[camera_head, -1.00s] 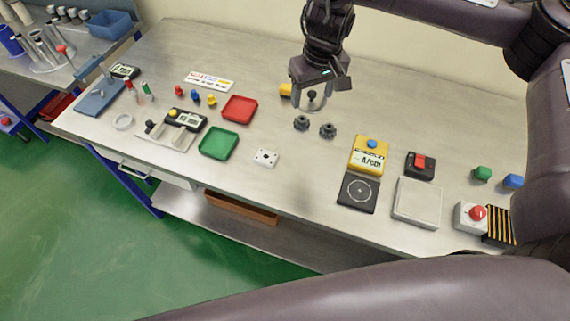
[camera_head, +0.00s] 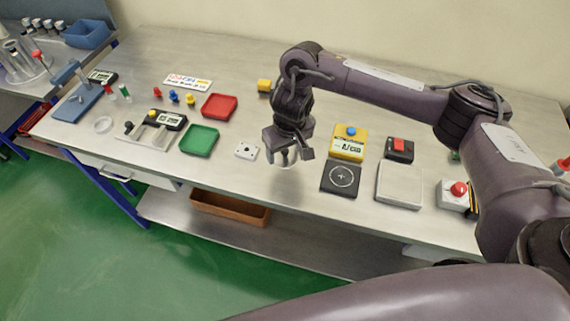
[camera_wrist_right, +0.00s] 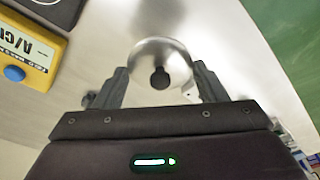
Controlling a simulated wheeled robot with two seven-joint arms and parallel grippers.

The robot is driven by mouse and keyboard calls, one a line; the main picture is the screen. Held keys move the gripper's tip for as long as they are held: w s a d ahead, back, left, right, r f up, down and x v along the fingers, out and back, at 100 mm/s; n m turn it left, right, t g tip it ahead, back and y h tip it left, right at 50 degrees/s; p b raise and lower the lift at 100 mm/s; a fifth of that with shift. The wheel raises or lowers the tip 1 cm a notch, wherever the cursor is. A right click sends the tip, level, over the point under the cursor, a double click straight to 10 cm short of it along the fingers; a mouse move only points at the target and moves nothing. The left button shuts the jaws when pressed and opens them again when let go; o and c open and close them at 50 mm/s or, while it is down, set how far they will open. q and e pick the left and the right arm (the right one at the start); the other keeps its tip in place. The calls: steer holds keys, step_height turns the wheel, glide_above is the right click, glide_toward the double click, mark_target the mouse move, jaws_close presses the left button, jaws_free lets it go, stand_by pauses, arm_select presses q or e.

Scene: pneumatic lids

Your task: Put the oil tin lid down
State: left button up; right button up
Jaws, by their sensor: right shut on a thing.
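My right gripper (camera_head: 285,154) is shut on a pale, shiny round lid with a dark knob (camera_wrist_right: 160,76). In the right wrist view the lid's domed disc (camera_wrist_right: 172,50) sits between the two fingers, with the knob facing the gripper. In the head view the lid (camera_head: 285,163) hangs below the fingers, near the bench's front edge and left of the black plate with a circle mark (camera_head: 341,180). It appears to be above the bench, but the gap is hard to judge. I cannot make out an oil tin. My left gripper is not in view.
A yellow meter (camera_head: 349,143) and a grey square plate (camera_head: 399,186) stand to the right. A white block with holes (camera_head: 246,151) is close on the left, beyond it green (camera_head: 199,141) and red (camera_head: 219,107) trays.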

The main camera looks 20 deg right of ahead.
mark_target(286, 157)
steer(key=shift+f, duration=0.85)
step_height(286, 157, down, 3)
steer(key=shift+r+b, duration=0.15)
steer(key=shift+b, duration=0.75)
steer(key=shift+f, duration=0.35)
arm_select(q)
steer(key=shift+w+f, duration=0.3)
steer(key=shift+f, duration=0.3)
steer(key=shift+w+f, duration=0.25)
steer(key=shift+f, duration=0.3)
arm_select(e)
steer(key=shift+w, duration=0.1)
steer(key=shift+f, duration=0.2)
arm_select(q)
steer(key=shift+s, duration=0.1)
arm_select(e)
steer(key=o, duration=1)
steer(key=shift+r, duration=0.1)
